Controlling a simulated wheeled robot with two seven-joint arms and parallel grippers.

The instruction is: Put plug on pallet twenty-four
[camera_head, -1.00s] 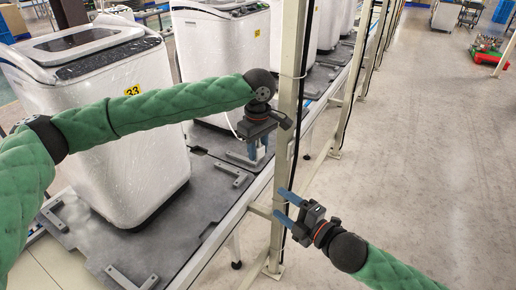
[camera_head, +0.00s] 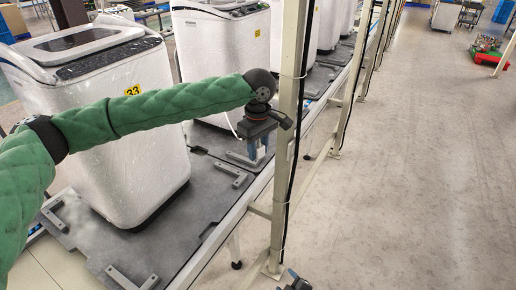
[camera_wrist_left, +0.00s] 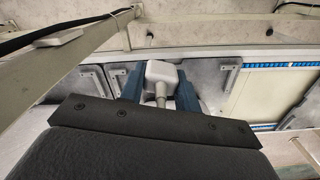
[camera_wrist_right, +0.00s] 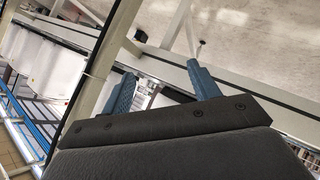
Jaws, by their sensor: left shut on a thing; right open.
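My left gripper (camera_head: 257,148) is shut on a white plug (camera_wrist_left: 163,74), whose grey cord stub points toward the gripper palm in the left wrist view. In the head view the gripper points down just above the grey pallet (camera_head: 205,198), beside the upright post. I cannot tell whether the plug touches the pallet. A washing machine (camera_head: 120,125) with a yellow 33 label stands on the nearer part of the grey pallets. A second machine (camera_head: 225,60) stands behind it. My right gripper (camera_wrist_right: 163,82) is open and empty; only its tip area (camera_head: 294,282) shows at the head view's bottom edge.
A cream upright post (camera_head: 288,120) with a black cable stands at the conveyor's right edge, close to my left gripper. A metal rail (camera_head: 225,222) borders the pallets.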

